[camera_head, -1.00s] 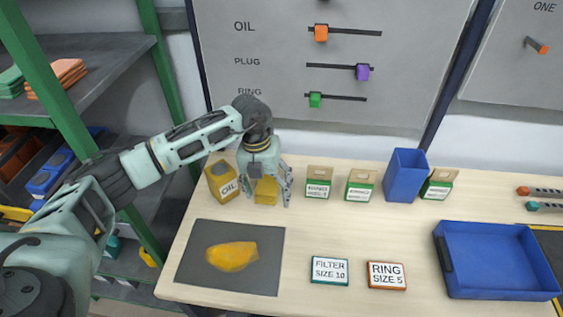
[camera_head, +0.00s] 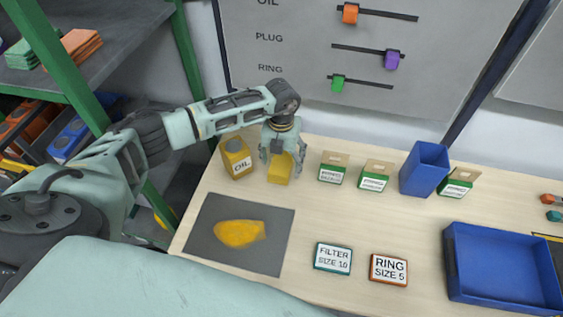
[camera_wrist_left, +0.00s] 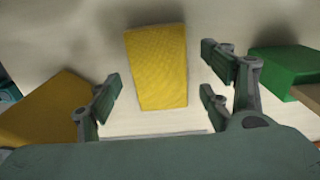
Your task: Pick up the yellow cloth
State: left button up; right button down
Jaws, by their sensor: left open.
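The yellow cloth (camera_head: 280,169) looks like a thick, textured rectangular piece. In the left wrist view the cloth (camera_wrist_left: 157,67) lies between the open fingers (camera_wrist_left: 160,88), with gaps on both sides. It looks nearer the right-hand fingers. My right gripper is not in view.
A dark mat (camera_head: 205,247) with an orange-yellow patch (camera_head: 240,233) lies in front. Green-and-white boxes (camera_head: 333,173) stand to the right, one also close in the wrist view (camera_wrist_left: 282,68). A blue bin (camera_head: 424,170) and blue tray (camera_head: 500,290) are farther right.

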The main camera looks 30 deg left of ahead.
pick_arm(q)
jog(key=shift+f, duration=0.3)
jog(key=shift+c, duration=0.6)
jog(key=c, duration=1.1)
jog(key=shift+r, duration=0.2)
